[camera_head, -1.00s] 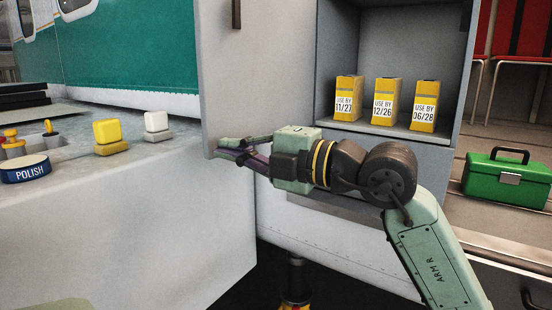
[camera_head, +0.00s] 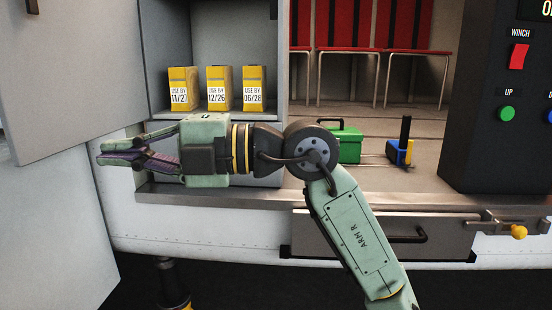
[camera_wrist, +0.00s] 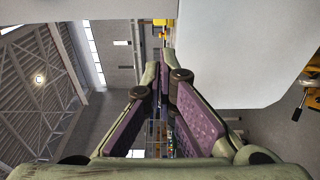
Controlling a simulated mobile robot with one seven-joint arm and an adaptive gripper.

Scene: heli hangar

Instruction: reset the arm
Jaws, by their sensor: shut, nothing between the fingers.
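My gripper (camera_head: 104,153) points left in the head view, level, in front of the open cabinet's lower edge. Its fingers are shut with nothing between them. In the wrist view the purple-padded fingers (camera_wrist: 165,65) converge at the tips, with no object there. The arm runs from the gripper back to the right and down. The grey cabinet door (camera_head: 65,85) stands open at the left, near the fingertips; I cannot tell the exact gap. It seems to be the pale panel (camera_wrist: 230,50) at the right in the wrist view.
Yellow boxes dated 11/27 (camera_head: 179,90), 12/26 (camera_head: 218,90) and 06/28 (camera_head: 254,90) stand on the cabinet shelf. A green toolbox (camera_head: 347,145) is partly behind my arm. A drawer (camera_head: 370,236) sits below. A dark winch panel (camera_head: 490,110) stands at right.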

